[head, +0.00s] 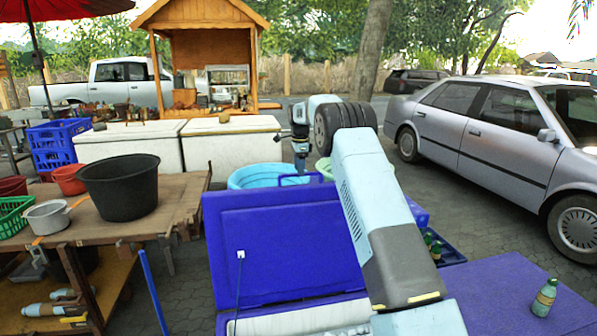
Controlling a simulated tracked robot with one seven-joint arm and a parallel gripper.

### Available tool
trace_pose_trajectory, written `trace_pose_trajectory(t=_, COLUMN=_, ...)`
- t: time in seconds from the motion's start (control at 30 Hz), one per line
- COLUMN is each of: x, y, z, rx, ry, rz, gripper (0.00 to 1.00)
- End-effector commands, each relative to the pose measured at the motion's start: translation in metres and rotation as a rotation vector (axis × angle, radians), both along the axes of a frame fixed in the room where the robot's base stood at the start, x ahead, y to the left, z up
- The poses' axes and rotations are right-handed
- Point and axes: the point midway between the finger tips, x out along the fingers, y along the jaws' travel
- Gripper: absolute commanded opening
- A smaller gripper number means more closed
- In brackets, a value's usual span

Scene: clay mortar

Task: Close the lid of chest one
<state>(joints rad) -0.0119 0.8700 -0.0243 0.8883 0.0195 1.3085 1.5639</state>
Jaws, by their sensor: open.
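A blue chest stands directly in front of me, its blue lid (285,250) raised nearly upright at the back. The pale inner rim of its body (290,318) shows at the bottom of the head view; most of the inside is hidden below the frame and by my arm. No number is readable, so I cannot tell for certain that this is chest one. My gripper (300,165) is beyond and above the lid's top edge, small and partly hidden. It is open, appears empty, and no contact with the lid shows.
A flat blue surface (500,290) with a bottle (544,297) lies at the right. A crate of bottles (440,252) stands behind it. A wooden table (115,220) with a black tub (120,188) is at left. A light-blue tub (265,175) stands behind the lid.

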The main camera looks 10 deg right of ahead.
Motion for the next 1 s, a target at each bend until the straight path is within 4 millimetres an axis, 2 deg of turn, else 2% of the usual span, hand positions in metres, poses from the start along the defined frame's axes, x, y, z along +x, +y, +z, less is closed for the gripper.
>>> trace_pose_trajectory(t=0.2, x=0.001, y=0.000, z=-0.015, rx=0.000, ry=0.001, rz=0.000, gripper=0.46)
trace_pose_trajectory(t=0.5, x=0.001, y=0.000, z=-0.016, rx=0.000, ry=0.001, rz=0.000, gripper=0.46)
trace_pose_trajectory(t=1.0, x=0.001, y=0.000, z=-0.015, rx=0.000, ry=0.000, rz=0.000, gripper=0.00)
